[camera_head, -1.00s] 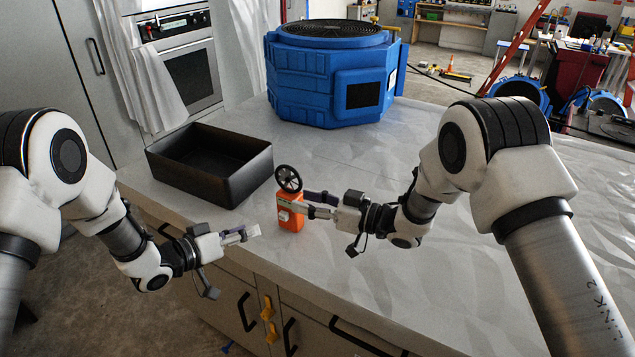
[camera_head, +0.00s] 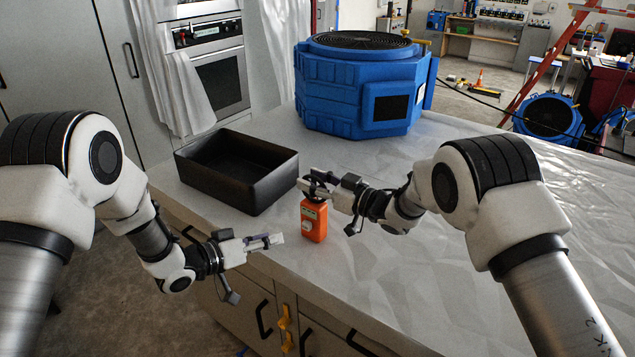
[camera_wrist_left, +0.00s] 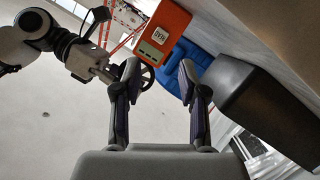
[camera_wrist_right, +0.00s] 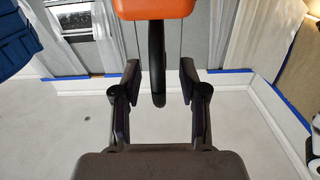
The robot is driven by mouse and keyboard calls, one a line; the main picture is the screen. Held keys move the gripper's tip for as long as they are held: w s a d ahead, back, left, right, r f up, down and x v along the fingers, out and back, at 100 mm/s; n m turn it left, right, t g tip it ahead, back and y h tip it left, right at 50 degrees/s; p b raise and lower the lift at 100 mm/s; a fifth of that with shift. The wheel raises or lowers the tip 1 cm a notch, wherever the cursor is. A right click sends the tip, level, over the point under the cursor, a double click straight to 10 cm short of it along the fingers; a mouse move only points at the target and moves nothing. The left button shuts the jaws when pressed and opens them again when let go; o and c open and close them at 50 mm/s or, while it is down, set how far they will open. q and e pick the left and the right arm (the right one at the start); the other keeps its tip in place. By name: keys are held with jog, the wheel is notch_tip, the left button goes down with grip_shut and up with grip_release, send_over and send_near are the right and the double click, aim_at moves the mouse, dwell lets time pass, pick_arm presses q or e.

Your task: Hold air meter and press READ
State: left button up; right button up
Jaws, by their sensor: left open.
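The air meter is an orange box (camera_head: 313,222) with a black fan wheel on top, standing upright on the table near its front edge. My right gripper (camera_head: 312,184) is at the wheel's height, and its fingers cover much of the wheel. In the right wrist view the wheel (camera_wrist_right: 157,60) is edge-on between the fingers, with gaps on both sides. My left gripper (camera_head: 270,241) is open and empty, left of the meter and apart from it. In the left wrist view the READ button (camera_wrist_left: 160,36) faces me, beyond the fingertips.
A black open bin (camera_head: 238,172) stands on the table behind and left of the meter. A large blue air machine (camera_head: 345,90) stands at the back. The table (camera_head: 420,290) right of the meter is clear.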

grip_shut()
pick_arm(q)
grip_shut()
dwell(0.9)
